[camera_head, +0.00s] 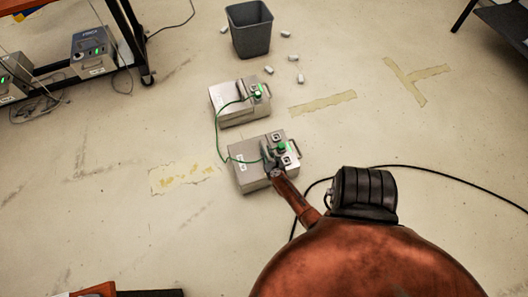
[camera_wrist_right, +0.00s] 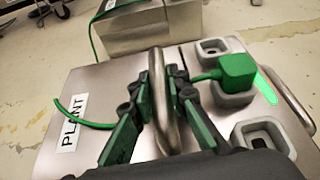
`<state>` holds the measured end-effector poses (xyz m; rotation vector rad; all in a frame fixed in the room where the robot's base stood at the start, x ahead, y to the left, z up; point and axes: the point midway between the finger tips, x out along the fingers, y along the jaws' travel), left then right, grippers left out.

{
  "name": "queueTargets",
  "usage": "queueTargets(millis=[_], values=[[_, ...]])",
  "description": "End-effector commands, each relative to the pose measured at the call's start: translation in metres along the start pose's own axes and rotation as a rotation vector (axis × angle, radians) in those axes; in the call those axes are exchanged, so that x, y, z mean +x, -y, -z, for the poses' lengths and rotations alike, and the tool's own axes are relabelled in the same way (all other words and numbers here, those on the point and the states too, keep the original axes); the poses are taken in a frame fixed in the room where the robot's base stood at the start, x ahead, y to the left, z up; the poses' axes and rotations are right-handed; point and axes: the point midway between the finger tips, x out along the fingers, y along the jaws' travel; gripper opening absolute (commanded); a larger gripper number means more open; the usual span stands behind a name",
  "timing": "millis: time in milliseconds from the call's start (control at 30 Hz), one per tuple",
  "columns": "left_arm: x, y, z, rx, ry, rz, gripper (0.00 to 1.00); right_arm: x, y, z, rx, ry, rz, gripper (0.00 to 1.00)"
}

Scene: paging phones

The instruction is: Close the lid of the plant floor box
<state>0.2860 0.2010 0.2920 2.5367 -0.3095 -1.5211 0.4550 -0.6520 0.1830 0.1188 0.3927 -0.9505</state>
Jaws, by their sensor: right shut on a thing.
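The plant floor box (camera_head: 248,179) is a grey metal box on the floor in the middle of the head view. Its top shows in the right wrist view (camera_wrist_right: 95,84), with a white PLANT label (camera_wrist_right: 72,122). A green plug (camera_wrist_right: 238,71) sits in one of its sockets beside a lit green strip; another socket (camera_wrist_right: 262,138) is empty. My right gripper (camera_head: 271,164) is over the box top. Its green-padded fingers are shut on an upright curved metal piece (camera_wrist_right: 158,100); I cannot tell if it is the lid's edge or a handle. My left gripper is out of view.
A second grey box (camera_head: 238,113) stands just behind, joined by a green cable (camera_head: 217,134). A dark bin (camera_head: 250,30) and several white scraps lie farther back. A wheeled rack (camera_head: 115,40) with devices is at left. A black cable (camera_head: 430,168) crosses the floor at right.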

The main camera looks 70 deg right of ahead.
Motion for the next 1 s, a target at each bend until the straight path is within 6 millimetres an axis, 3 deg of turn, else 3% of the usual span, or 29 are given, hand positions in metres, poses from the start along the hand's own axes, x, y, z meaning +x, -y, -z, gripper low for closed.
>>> queueTargets(millis=[267,300,533,1000], values=[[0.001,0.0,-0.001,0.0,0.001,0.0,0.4,0.0,0.004,0.004,0.0,-0.005,0.005,0.0],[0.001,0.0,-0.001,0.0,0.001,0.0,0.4,0.0,0.004,0.004,0.0,-0.005,0.005,0.17],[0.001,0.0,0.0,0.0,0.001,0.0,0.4,0.0,0.002,0.003,0.0,-0.004,0.003,0.32],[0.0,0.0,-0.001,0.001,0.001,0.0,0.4,0.001,-0.002,-0.007,0.009,0.008,0.0,0.33]])
